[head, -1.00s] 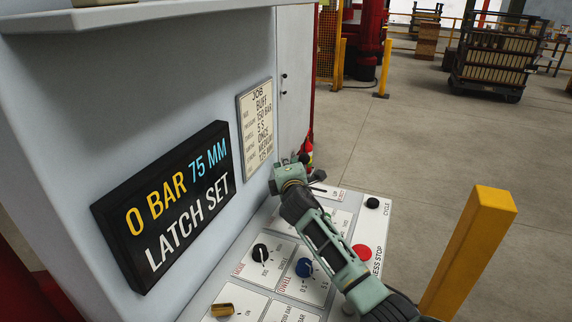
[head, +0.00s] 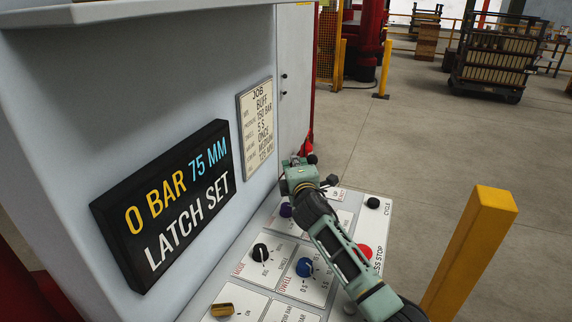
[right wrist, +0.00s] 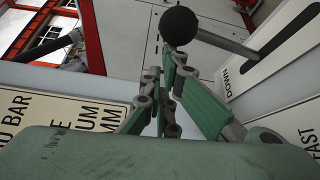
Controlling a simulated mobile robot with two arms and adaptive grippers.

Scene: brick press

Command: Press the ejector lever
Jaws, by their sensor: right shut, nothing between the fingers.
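The ejector lever shows in the right wrist view as a black ball knob (right wrist: 180,25) on a grey rod, beside a white plate marked DOWN (right wrist: 240,68). My right gripper is shut and empty. In the right wrist view its fingertips (right wrist: 172,66) are close below the knob; I cannot tell whether they touch it. My left gripper is not in view.
A display (head: 165,205) reads 0 BAR, 75 MM, LATCH SET. A job card (head: 256,130) hangs beside it. Dial knobs (head: 304,267) and a red stop button (head: 364,252) sit around my right arm. A yellow post (head: 468,255) stands at right; open floor lies beyond.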

